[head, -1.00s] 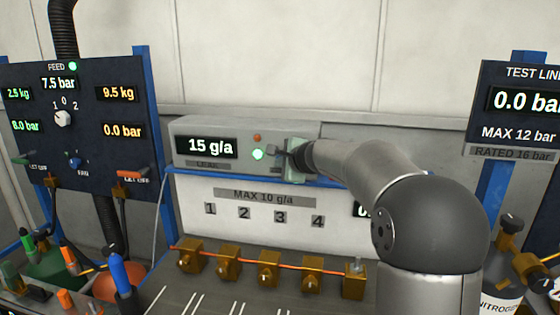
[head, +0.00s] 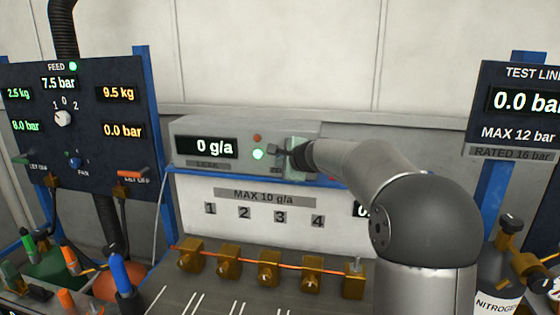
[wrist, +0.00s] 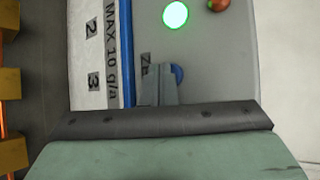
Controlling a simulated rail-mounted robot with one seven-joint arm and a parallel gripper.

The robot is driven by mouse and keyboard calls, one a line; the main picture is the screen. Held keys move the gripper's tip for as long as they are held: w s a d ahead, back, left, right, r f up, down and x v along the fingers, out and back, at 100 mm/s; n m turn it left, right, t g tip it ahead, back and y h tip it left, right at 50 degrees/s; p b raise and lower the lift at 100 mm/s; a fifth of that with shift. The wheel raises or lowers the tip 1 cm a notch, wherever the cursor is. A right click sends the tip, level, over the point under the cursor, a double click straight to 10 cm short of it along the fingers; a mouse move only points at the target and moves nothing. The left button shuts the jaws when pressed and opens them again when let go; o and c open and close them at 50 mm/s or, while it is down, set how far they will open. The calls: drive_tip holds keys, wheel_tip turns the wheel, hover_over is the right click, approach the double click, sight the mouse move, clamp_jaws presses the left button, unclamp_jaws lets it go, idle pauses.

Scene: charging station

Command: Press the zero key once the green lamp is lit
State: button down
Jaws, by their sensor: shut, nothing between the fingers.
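The leak meter (head: 190,130) is a grey box on the blue shelf, and its display (head: 208,146) reads 0 g/a. Its green lamp (head: 258,154) is lit, and the lamp also glows in the wrist view (wrist: 175,15). The orange-brown lamp (head: 257,138) above it looks dark. My gripper (head: 278,152) is at the meter's front, right of the green lamp. In the wrist view my shut fingers (wrist: 160,75) are at the blue zero key (wrist: 178,74), beside a partly hidden "Ze" label. The fingers cover part of the key; I cannot tell whether they touch it.
A white panel (head: 260,225) marked MAX 10 g/a and numbered 1 to 4 is below the shelf. Several brass valve blocks (head: 228,258) stand in a row beneath it. A gauge panel (head: 80,120) is at left, a test line panel (head: 515,115) at right.

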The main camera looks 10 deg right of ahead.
drive_tip(key=shift+s, duration=0.1)
drive_tip(key=shift+s+a+b, duration=0.3)
drive_tip(key=shift+s+b, duration=0.2)
drive_tip(key=shift+s, duration=0.2)
drive_tip(key=shift+s+a+b, duration=0.35)
drive_tip(key=shift+s, duration=0.4)
drive_tip(key=shift+s+a+b, duration=0.3)
drive_tip(key=shift+s+b, duration=0.1)
drive_tip(key=shift+s, duration=0.35)
drive_tip(key=shift+s+a+b, duration=0.35)
drive_tip(key=shift+s, duration=0.4)
drive_tip(key=s+a+f+n+g, duration=0.3)
drive_tip(key=s+f+n, duration=0.25)
drive_tip(key=s, duration=0.35)
drive_tip(key=s+a+f+n+g, duration=0.2)
drive_tip(key=s+f+n+g, duration=0.15)
drive_tip(key=s+f, duration=0.35)
drive_tip(key=s+d+f+n+g+h, duration=0.1)
drive_tip(key=s+f+n, duration=0.2)
drive_tip(key=s, duration=0.5)
drive_tip(key=s+d+f+n+g+h, duration=0.1)
drive_tip(key=s+f+n+g, duration=0.1)
drive_tip(key=s, duration=0.6)
drive_tip(key=s+d+f+n+g+h, duration=0.1)
drive_tip(key=s+f+n, duration=0.3)
drive_tip(key=s, duration=0.5)
wheel_tip(320, 180, down, 2)
drive_tip(key=shift+d+f+n+g+h, duration=0.1)
drive_tip(key=shift+d+n+g+h, duration=0.25)
drive_tip(key=shift+d+g, duration=0.3)
